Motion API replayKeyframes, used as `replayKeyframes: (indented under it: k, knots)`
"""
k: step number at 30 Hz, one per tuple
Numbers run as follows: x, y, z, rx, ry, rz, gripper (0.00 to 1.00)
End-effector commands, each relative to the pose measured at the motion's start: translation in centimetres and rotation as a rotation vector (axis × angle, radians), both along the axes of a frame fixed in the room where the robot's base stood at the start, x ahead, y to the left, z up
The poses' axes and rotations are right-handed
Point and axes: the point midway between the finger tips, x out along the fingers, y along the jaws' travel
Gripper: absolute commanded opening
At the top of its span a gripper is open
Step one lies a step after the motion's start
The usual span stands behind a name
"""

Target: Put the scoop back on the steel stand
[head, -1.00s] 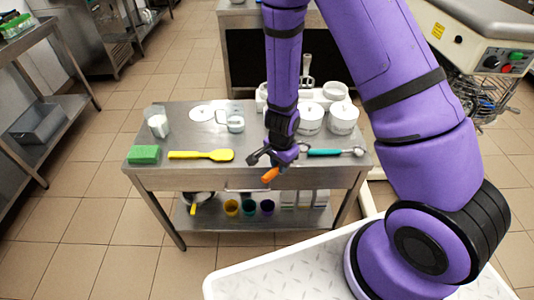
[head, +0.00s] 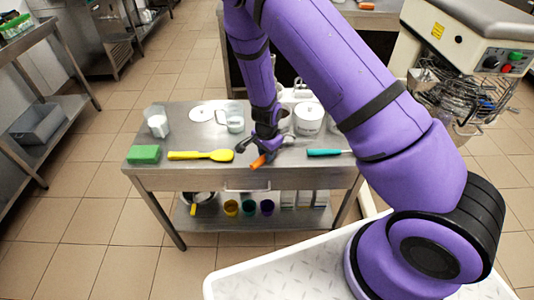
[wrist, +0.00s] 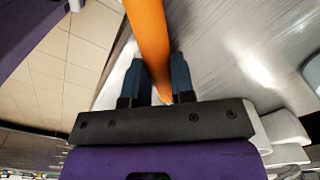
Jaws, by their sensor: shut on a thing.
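My gripper (head: 268,150) is over the front middle of the steel table, shut on an orange handle (head: 258,161). In the wrist view the orange handle (wrist: 151,45) runs between the two dark fingers (wrist: 160,82). I take it for the scoop's handle; its scoop end cannot be made out. A teal-handled tool (head: 324,153) lies on the table to the right, its far end hidden by my arm. I cannot make out the steel stand; my arm covers part of the table's back right.
The steel table (head: 180,178) carries a green sponge (head: 144,154), a yellow spatula (head: 200,155), a glass jar (head: 157,122), a clear jug (head: 231,119) and a white lidded pot (head: 308,119). Colored cups (head: 249,207) stand on the lower shelf.

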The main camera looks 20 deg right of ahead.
Motion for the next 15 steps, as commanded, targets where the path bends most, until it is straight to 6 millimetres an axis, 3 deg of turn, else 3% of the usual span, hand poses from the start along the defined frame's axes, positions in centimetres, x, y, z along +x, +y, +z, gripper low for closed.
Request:
replayKeyframes:
  k: [11, 12, 15]
  knots:
    - [0.0, -0.03, -0.55, 0.0, 0.0, -0.001, 0.0]
    - [0.0, -0.02, -0.54, 0.0, -0.001, 0.0, 0.3]
    - [-0.01, -0.01, -0.52, 0.0, -0.001, 0.0, 0.49]
